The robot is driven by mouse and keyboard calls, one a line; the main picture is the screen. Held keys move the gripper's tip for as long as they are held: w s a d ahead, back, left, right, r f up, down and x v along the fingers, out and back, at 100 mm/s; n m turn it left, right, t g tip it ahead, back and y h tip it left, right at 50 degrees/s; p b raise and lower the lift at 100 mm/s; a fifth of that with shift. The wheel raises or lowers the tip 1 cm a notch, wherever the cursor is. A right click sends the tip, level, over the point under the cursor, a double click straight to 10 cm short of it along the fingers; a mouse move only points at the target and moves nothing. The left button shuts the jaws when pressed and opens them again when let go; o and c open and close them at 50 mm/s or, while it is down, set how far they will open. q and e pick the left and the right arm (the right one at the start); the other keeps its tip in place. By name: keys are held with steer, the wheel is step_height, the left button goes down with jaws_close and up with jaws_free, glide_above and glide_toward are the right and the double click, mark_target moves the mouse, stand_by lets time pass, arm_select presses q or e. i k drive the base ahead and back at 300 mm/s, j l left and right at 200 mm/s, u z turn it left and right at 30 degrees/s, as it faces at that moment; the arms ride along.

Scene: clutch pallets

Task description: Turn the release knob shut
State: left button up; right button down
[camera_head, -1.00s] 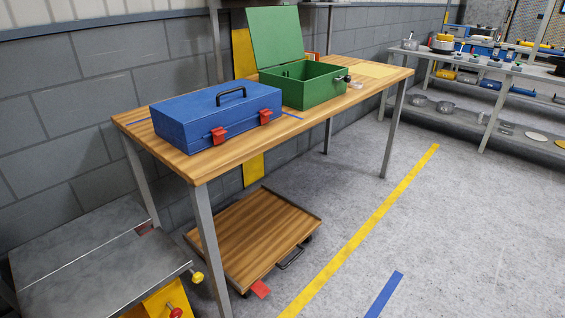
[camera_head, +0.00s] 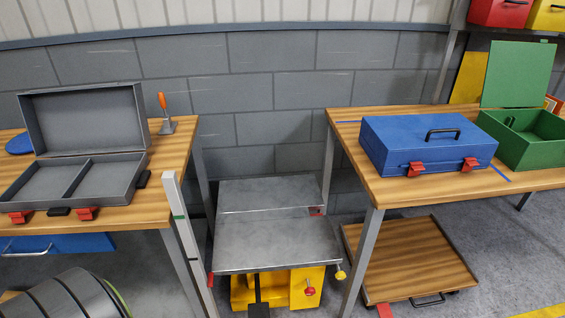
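A low lift table with a grey metal top (camera_head: 275,243) and a yellow base (camera_head: 240,291) stands between the two benches. A small yellow knob (camera_head: 340,274) sticks out at the right front corner of the top. A red knob (camera_head: 309,291) sits lower, on the front of the yellow base. I cannot tell which of the two is the release knob, or how far either is turned. Neither of my grippers is in view.
The left bench (camera_head: 178,150) holds an open grey case (camera_head: 120,183). The right bench (camera_head: 390,190) holds a closed blue case (camera_head: 385,150) and an open green box (camera_head: 540,150). A wood-topped dolly (camera_head: 410,255) is under the right bench. A pale upright post (camera_head: 180,225) stands left of the lift table.

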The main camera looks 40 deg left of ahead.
mark_target(310, 291)
steer(key=u, duration=0.75)
